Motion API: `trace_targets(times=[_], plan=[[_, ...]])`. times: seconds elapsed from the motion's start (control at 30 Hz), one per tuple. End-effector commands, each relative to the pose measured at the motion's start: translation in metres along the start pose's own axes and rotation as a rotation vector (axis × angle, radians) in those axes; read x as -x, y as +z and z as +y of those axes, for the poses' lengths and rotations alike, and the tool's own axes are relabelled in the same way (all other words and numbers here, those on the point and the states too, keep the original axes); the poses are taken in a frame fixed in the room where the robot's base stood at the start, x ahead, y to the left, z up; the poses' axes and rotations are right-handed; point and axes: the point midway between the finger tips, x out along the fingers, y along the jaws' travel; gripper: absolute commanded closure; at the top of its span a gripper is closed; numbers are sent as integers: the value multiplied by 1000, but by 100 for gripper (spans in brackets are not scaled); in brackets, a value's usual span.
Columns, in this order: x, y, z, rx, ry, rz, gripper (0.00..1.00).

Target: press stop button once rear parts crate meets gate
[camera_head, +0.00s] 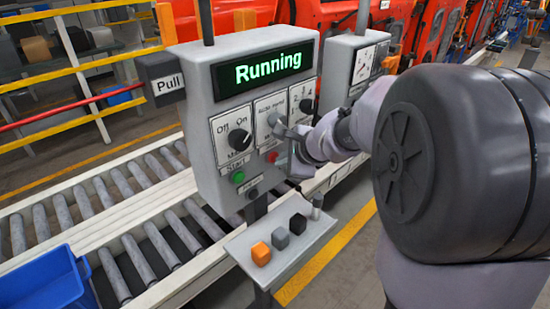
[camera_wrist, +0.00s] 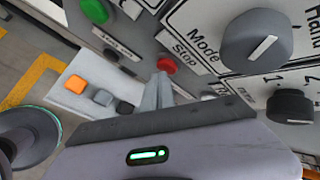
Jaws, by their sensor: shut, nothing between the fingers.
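The red stop button (camera_head: 272,156) is on the lower front of the grey control box (camera_head: 205,125), whose display (camera_head: 262,69) reads "Running". In the wrist view the stop button (camera_wrist: 166,65) stands just beyond my fingertips (camera_wrist: 160,80), under a "Stop" label. My gripper (camera_head: 284,130) is shut and empty, close to the panel; I cannot tell whether it touches the button. A blue crate (camera_head: 45,285) is partly in view at the lower left, beside or on the roller conveyor (camera_head: 130,235). I cannot tell whether it is the rear parts crate. No gate can be made out.
A small shelf (camera_head: 285,245) below holds orange, grey and black blocks. A "Pull" box (camera_head: 160,78) with a red line is at the left. The visible rollers are bare.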

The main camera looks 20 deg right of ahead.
Motion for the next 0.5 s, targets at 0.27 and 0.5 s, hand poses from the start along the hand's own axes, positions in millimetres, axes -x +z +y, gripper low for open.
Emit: trace_targets(times=[0.27, 0.5], plan=[[-2, 2, -2, 0, 1, 0, 100], [-5, 3, -3, -1, 1, 0, 100]])
